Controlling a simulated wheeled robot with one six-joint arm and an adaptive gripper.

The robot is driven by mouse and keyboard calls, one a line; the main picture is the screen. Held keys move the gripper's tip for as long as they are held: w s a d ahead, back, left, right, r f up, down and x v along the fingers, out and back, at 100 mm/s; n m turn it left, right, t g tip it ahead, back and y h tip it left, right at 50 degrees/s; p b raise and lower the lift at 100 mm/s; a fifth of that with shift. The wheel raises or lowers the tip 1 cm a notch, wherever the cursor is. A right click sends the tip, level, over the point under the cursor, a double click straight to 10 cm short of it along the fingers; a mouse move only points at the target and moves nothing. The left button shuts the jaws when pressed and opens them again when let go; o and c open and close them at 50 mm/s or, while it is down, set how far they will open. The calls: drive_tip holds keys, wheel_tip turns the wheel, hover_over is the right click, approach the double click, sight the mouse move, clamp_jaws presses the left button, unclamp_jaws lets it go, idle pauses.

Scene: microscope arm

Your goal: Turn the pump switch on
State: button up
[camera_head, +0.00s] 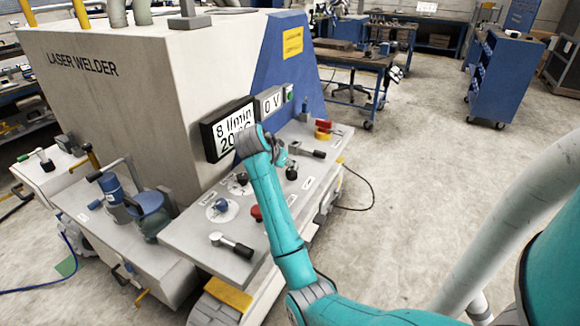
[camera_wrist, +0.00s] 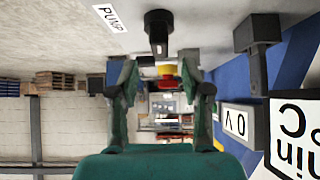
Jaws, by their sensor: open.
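The pump switch (camera_wrist: 158,30) is a black control hanging from the panel at the top of the upside-down wrist view, beside a white PUMP label (camera_wrist: 110,17). In the head view it appears to be the small black knob (camera_head: 292,173) on the sloping control panel (camera_head: 190,241). My gripper (camera_wrist: 158,72) is open, its two fingers apart with nothing between them. The switch appears ahead of the fingers, on the panel side, and I see no contact. In the head view my gripper (camera_head: 279,154) is mostly hidden behind my wrist, over the panel.
A red and yellow button (camera_head: 323,130) and a black-handled lever (camera_head: 308,150) are close by on the panel. The flow display (camera_head: 229,130) and the 0 V display (camera_head: 271,101) stand along its back. Red and black handles lie nearer the front. Open floor is at right.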

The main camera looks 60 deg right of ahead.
drive_tip(key=v, duration=0.5)
drive_tip(key=shift+a+r, duration=0.25)
drive_tip(key=shift+r, duration=0.05)
drive_tip(key=shift+s, duration=0.15)
